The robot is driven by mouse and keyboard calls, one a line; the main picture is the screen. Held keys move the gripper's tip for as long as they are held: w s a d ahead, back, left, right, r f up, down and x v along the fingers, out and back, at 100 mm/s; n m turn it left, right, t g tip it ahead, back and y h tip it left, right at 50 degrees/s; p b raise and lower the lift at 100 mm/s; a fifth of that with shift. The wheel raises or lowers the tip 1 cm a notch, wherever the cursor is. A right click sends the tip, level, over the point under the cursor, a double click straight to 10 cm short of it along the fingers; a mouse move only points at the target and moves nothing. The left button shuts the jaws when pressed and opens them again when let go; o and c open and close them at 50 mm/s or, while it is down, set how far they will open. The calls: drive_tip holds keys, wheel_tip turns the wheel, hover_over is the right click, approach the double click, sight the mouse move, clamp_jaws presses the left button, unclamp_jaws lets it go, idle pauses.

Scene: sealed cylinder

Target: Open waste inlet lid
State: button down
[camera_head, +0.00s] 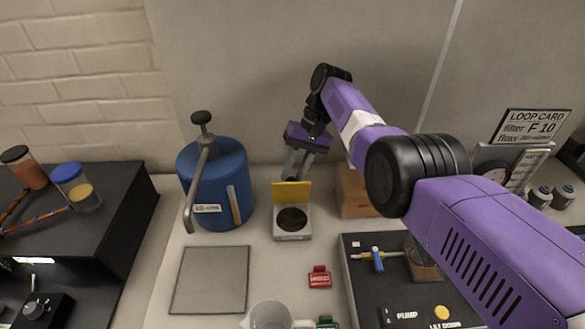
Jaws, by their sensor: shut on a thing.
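The waste inlet is a small grey box (293,236) with a dark round opening on top, in the middle of the counter. Its yellow lid (291,194) stands upright at the box's back edge, so the opening is uncovered. My gripper (296,170) reaches down from above and behind the lid. Its fingers meet the lid's top edge and are shut on it. The exact contact at the fingertips is small and partly hidden behind the lid.
A blue container (217,184) with a bent grey spout stands left of the inlet. A cardboard-coloured box (356,194) is close on the right. A grey flat pad (210,280), a red clip (320,278) and a pitcher (268,316) lie in front. The wall is close behind.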

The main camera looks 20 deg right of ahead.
drive_tip(key=shift+f, duration=0.15)
drive_tip(key=c, duration=1.2)
unclamp_jaws()
drive_tip(key=shift+c, duration=0.2)
drive_tip(key=b+v, duration=0.3)
drive_tip(key=v, duration=0.4)
drive_tip(key=shift+r, duration=0.4)
drive_tip(key=shift+d, duration=0.15)
